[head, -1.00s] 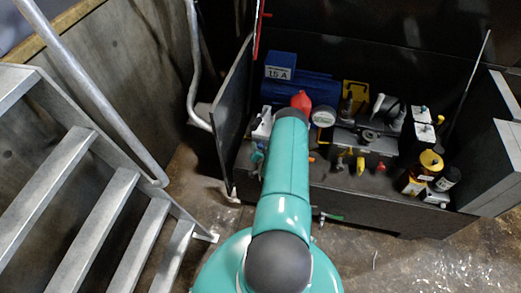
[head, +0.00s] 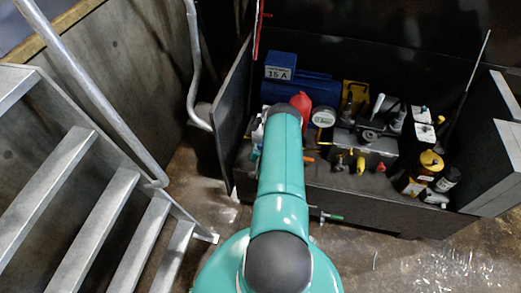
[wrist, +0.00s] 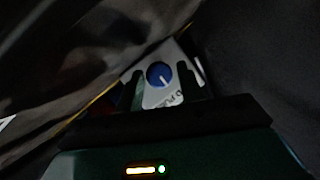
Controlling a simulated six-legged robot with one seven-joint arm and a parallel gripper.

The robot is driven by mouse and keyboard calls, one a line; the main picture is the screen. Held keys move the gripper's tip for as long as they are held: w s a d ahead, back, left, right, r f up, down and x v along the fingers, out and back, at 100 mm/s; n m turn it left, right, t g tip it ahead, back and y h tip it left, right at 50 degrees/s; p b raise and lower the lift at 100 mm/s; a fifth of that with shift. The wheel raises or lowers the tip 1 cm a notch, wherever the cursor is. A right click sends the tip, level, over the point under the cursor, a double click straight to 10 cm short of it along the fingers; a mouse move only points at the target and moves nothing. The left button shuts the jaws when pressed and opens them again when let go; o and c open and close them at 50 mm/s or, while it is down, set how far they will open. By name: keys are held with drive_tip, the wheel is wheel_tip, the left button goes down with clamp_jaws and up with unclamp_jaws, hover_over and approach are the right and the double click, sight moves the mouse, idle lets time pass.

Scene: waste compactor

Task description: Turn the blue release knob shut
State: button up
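The blue knob (wrist: 159,75) is round with a white pointer line and sits on a pale plate (wrist: 156,97) with dark lettering, in the wrist view. My gripper (wrist: 161,72) is open, with one dark finger to the left of the knob and one to the right. Gaps show between the fingers and the knob, and nothing is held. How near the fingertips are to the knob in depth is hard to tell. In the head view my green arm hides the knob and most of my gripper.
The machine (head: 370,205) carries a blue motor (head: 312,88), a pressure gauge (head: 323,117), a yellow knob (head: 361,165) and bottles (head: 431,161). A dark upright panel (head: 232,118) stands close left of my arm. Metal stairs (head: 100,225) are further left.

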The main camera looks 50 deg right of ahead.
drive_tip(key=shift+o, duration=0.8)
drive_tip(key=v, duration=1.4)
